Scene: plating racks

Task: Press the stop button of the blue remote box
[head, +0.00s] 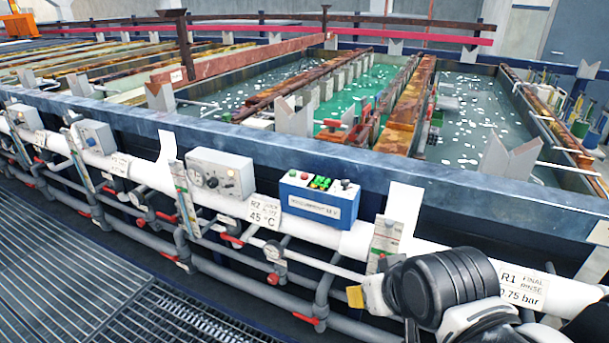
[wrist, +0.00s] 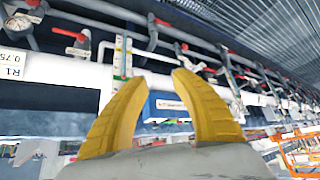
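The blue remote box (head: 320,202) sits on the white pipe along the front of the tanks. In the wrist view my gripper's two yellow fingers (wrist: 160,78) are spread with nothing between the tips. The blue box (wrist: 167,106) shows upside down behind them, partly hidden; its buttons cannot be made out there.
A grey control box (head: 219,174) with knobs stands left of the blue box. A gauge plate (head: 385,240) and a white plate (head: 402,212) stand right of it. Red-handled valves and pipes run below. Grating floor (head: 60,260) is clear at the left.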

